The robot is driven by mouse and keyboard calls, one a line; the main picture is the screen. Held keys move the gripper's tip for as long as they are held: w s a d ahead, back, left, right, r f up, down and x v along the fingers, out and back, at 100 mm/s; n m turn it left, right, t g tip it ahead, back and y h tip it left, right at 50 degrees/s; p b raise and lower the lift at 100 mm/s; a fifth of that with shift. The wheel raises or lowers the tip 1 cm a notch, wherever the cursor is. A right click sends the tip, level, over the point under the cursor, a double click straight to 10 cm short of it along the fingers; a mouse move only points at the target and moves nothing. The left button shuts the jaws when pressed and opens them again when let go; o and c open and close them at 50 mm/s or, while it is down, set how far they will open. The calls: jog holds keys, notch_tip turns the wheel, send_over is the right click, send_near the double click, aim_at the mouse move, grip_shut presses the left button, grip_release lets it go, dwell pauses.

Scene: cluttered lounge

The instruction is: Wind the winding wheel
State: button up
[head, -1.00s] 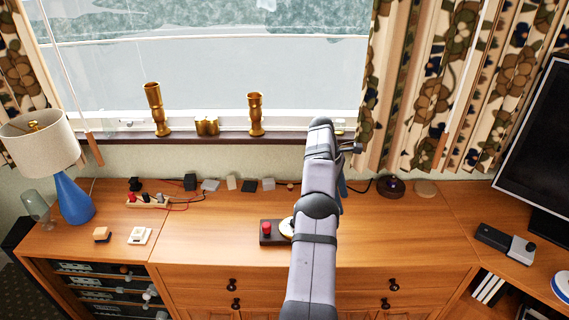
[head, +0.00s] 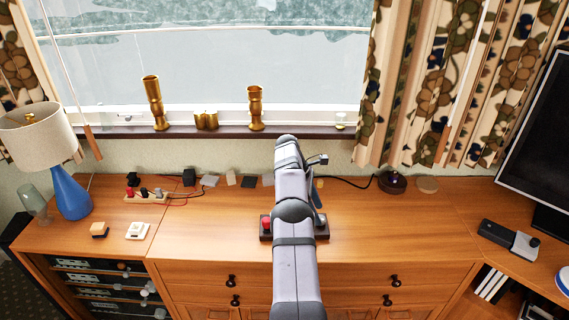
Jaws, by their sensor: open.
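The winding wheel unit is a dark block (head: 322,229) on the wooden cabinet top, just behind its front edge. A red knob (head: 266,222) shows at its left end. My arm crosses in front of its middle, so the wheel itself is hidden. My gripper (head: 318,196) shows only as a narrow dark part to the right of the arm, pointing down close behind the block's right end. It is open; most of it is hidden by the arm. I cannot tell whether it touches the unit.
Behind stand several small blocks (head: 248,182) and a dark round device (head: 392,182) with a cable. On the left are a power strip (head: 146,197), a white switch box (head: 138,231) and a blue lamp (head: 71,197). The cabinet top right of the unit (head: 400,225) is clear.

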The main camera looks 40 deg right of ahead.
jog(key=shift+p+x, duration=0.35)
jog(key=shift+x, duration=0.75)
jog(key=n, duration=0.1)
jog(key=n+t+p, duration=0.1)
jog(key=n, duration=0.1)
jog(key=n+h, duration=0.1)
jog(key=n, duration=0.1)
jog(key=shift+s+t, duration=0.25)
jog(key=shift+t, duration=0.05)
jog(key=shift+a+r+n, duration=0.1)
jog(key=shift+r+n, duration=0.05)
jog(key=shift+n, duration=0.55)
jog(key=b+v, duration=0.1)
jog(key=v, duration=0.6)
jog(key=w+d+r+m+t+h, duration=0.2)
jog(key=w+m+t, duration=0.3)
jog(key=w+m, duration=0.3)
jog(key=w+d+r+m+t+h, duration=0.2)
jog(key=w+r+m+t, duration=0.2)
jog(key=w+m, duration=0.4)
jog(key=shift+w+d+m+t+h, duration=0.3)
jog(key=shift+w+t, duration=0.35)
jog(key=shift+t, duration=0.25)
